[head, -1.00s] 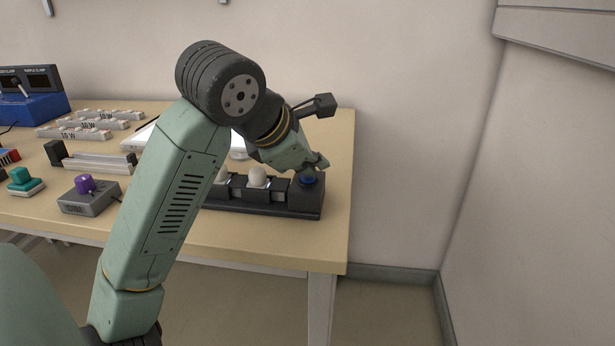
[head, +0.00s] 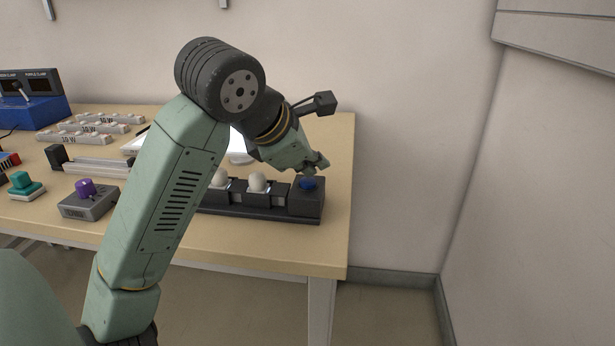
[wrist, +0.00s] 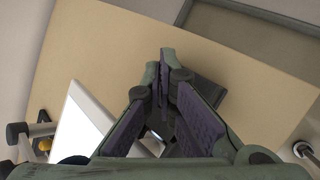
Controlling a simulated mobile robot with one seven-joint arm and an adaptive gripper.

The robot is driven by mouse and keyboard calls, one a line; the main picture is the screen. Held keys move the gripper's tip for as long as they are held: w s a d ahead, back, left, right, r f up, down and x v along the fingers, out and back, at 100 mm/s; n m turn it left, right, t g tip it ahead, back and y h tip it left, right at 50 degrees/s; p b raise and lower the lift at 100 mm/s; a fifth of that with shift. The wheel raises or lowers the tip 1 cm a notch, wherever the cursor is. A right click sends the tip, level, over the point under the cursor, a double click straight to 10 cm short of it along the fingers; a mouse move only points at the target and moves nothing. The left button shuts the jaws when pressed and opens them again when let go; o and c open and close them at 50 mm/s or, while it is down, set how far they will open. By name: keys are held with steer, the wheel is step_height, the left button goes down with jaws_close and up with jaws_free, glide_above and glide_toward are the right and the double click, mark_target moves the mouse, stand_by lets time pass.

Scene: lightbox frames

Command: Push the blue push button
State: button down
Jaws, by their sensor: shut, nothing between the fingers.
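The blue push button (head: 308,184) sits on top of the black box at the right end of a dark fixture (head: 262,212) near the table's right edge. My gripper (head: 316,168) is shut and empty, pointing down just above and behind the button. Its fingertips look very close to the button; I cannot tell whether they touch. In the wrist view my closed fingers (wrist: 165,58) hide the button, and only part of a dark box (wrist: 209,89) shows behind them.
White bulbs (head: 258,182) stand on the fixture left of the button. A grey box with a purple knob (head: 85,187) and a teal button (head: 20,179) are farther left. A white panel (wrist: 80,125) lies on the table. The table (head: 337,150) is bare at the right edge.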

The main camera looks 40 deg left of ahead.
mark_target(312, 182)
steer(key=shift+r+p, duration=1.55)
steer(key=shift+r, duration=1.35)
